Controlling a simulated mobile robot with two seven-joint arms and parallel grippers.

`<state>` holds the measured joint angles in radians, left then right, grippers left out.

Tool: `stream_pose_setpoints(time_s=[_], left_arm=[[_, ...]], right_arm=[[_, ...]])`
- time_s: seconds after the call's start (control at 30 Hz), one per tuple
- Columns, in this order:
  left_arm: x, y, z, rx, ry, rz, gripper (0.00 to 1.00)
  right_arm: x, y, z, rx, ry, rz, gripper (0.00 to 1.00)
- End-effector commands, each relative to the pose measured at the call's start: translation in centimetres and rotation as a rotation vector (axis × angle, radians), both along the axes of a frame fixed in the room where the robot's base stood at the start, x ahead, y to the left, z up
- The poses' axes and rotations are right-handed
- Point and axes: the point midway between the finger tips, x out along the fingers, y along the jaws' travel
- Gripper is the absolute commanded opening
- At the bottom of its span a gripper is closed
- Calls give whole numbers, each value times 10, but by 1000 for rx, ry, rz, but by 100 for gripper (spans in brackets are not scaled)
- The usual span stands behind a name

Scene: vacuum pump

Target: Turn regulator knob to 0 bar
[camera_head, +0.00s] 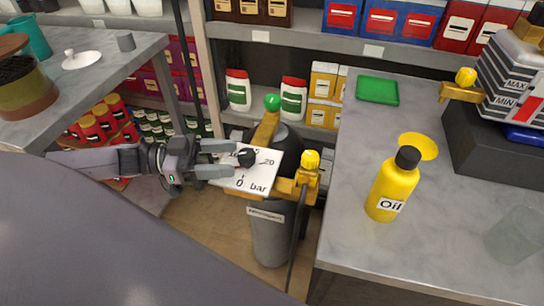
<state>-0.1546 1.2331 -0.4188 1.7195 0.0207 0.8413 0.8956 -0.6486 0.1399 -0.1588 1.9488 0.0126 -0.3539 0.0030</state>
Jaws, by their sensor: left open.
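The regulator knob (246,157) is small and black. The plate is on the brass fitting of a grey gas cylinder (270,235). My left gripper (225,159) comes in from the left with its two fingers spread, one above and one below the knob's left side. The fingers partly cover the plate's left side. I cannot tell whether they touch the knob, or where its pointer is. My right gripper is not in view.
A green-topped valve (272,103) and a yellow valve (310,160) rise beside the dial. A hose hangs at the cylinder's right. A grey workbench (350,215) with a yellow oil bottle (391,188) stands at the right. Shelves are behind, and another table (110,65) is at the left.

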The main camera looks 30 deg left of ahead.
Motion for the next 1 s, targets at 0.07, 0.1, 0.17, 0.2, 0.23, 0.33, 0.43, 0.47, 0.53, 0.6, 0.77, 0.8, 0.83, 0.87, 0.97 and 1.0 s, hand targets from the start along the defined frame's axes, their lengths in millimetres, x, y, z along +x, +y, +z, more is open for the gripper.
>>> stream_pose_setpoints(time_s=[0.07, 0.1, 0.17, 0.2, 0.23, 0.33, 0.43, 0.47, 0.53, 0.6, 0.77, 0.8, 0.83, 0.87, 0.97, 1.0], left_arm=[[0, 0, 0, 1, 1, -2, 60], [1, 0, 0, 0, 0, -3, 60], [2, -3, 1, 0, 0, -4, 60], [3, -5, 1, -1, -1, -4, 60], [5, -7, 1, -1, -2, -4, 60], [11, -17, 1, -2, -3, -4, 60], [17, -29, 1, -3, -3, -4, 60], [19, -32, 1, -2, -4, -3, 60], [24, -40, 2, -3, -3, -4, 60], [28, -47, 2, -3, -3, -3, 60], [34, -57, 1, 0, -1, -3, 60], [35, -59, 1, 0, -1, -3, 60], [35, -60, 1, 1, -1, -3, 60], [36, -60, 0, 0, 0, -3, 60], [36, -61, 0, 1, 1, -3, 60], [36, -61, 0, 1, 1, -3, 60]], right_arm=[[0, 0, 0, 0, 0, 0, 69], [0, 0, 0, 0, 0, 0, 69], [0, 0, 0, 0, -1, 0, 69], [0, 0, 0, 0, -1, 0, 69], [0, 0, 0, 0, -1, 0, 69], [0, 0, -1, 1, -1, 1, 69], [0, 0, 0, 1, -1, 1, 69], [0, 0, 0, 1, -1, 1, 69], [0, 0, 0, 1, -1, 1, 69], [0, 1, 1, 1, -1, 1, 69], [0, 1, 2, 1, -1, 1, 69], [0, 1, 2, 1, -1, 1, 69], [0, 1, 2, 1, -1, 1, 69], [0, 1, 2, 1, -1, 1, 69], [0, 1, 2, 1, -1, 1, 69], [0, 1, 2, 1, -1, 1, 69]])
